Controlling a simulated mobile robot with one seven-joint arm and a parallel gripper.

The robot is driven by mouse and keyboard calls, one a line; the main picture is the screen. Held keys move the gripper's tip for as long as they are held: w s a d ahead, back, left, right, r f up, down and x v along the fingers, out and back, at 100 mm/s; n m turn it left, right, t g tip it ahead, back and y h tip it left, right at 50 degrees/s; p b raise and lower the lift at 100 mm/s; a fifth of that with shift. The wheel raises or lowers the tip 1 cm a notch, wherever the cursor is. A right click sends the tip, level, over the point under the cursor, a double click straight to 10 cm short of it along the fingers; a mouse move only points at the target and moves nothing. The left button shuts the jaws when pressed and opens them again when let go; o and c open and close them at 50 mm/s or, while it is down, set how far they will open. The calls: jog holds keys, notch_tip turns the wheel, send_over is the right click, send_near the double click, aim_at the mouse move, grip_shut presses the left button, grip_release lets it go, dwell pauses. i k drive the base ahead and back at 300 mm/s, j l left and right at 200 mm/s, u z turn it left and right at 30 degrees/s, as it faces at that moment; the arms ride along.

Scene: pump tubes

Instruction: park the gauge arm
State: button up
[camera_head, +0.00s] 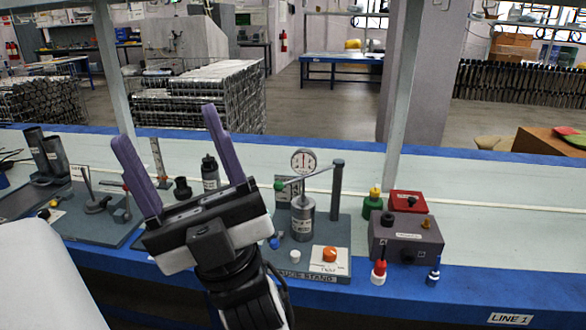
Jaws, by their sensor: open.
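The gauge stand (330,267) is a grey base plate near the front edge of the bench, right of my gripper. A dark post (337,200) rises at its right. The thin light gauge arm (318,175) reaches left from the post's top, over a grey metal cylinder (302,219). A round white dial gauge (304,161) shows at the arm, and a green knob (279,185) is near its left end. Whether the arm touches the cylinder, I cannot tell. My gripper (166,125), with purple fingers spread wide, is open and empty, left of the stand and apart from the arm.
An orange knob (329,254) and a white cap (295,256) sit at the stand's front. Right are a grey box (405,238), red box (407,201) and small bottles. A black bottle (210,172) stands behind my gripper. Another fixture plate (95,225) is left. The far-right bench is clear.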

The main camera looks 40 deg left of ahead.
aim_at(310, 159)
jog(key=j+u, duration=0.15)
jog(key=u, duration=0.2)
jog(key=i+j+u, duration=0.1)
jog(key=u, duration=0.25)
jog(key=i+j+u, duration=0.1)
jog(key=u, duration=0.25)
jog(key=j, duration=0.1)
